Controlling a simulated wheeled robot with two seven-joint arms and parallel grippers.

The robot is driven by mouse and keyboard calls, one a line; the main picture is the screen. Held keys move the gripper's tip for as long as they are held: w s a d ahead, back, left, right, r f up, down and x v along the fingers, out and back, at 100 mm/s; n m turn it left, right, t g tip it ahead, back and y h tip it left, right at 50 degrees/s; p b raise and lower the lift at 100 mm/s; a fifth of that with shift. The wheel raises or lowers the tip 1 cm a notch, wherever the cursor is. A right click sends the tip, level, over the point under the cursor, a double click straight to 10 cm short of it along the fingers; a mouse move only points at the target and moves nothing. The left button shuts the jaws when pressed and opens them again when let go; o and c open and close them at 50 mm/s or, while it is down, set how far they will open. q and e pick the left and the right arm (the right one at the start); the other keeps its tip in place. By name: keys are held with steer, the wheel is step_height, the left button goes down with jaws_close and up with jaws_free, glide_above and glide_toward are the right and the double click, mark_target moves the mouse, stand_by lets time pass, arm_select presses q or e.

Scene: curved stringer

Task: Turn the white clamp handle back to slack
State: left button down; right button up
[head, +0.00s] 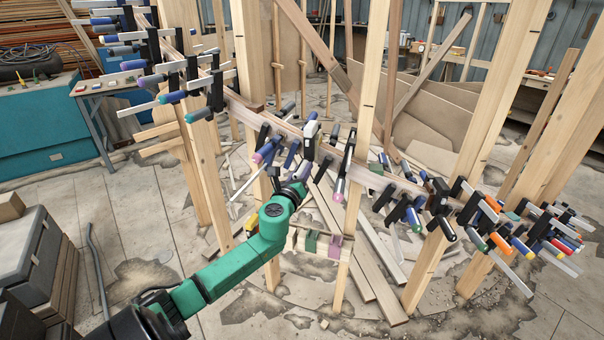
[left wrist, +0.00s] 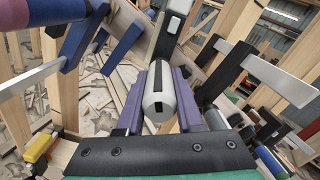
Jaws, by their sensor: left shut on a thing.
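The white clamp handle (left wrist: 159,98) sits between the two purple fingers of my left gripper (left wrist: 160,108) in the left wrist view, its rounded end with a dark slot facing the camera. The gripper is shut on it. The handle's black clamp body (left wrist: 170,38) rises behind it. In the head view my green left arm reaches up to the middle of the curved stringer, and my left gripper (head: 301,174) is at the clamp there. The fingers largely hide the handle in that view. My right gripper is not in view.
Many clamps with blue, purple, green and orange handles crowd the curved wooden stringer (head: 365,178). A blue-handled clamp (left wrist: 103,35) and a metal bar (left wrist: 265,75) flank the gripper closely. Wooden posts (head: 360,130) stand around it. Loose boards (head: 375,280) lie on the floor.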

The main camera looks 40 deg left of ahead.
arm_select(q)
steer(key=n, duration=0.3)
steer(key=shift+n+b, duration=0.35)
steer(key=shift+n, duration=0.05)
steer(key=n, duration=0.3)
steer(key=shift+n, duration=0.3)
steer(key=n, duration=0.3)
steer(key=shift+r+n+b, duration=0.1)
steer(key=shift+n+b, duration=0.3)
steer(key=n, duration=0.3)
steer(key=shift+r+n, duration=0.1)
steer(key=shift+n, duration=0.2)
steer(key=n, duration=0.6)
steer(key=shift+r+p, duration=0.15)
steer(key=shift+p, duration=0.2)
steer(key=n, duration=0.3)
steer(key=shift+r+n+p, duration=0.1)
steer(key=shift+n+p, duration=0.3)
steer(key=shift+a+n+p, duration=0.1)
steer(key=shift+n+p, duration=0.4)
steer(key=shift+n, duration=1.3)
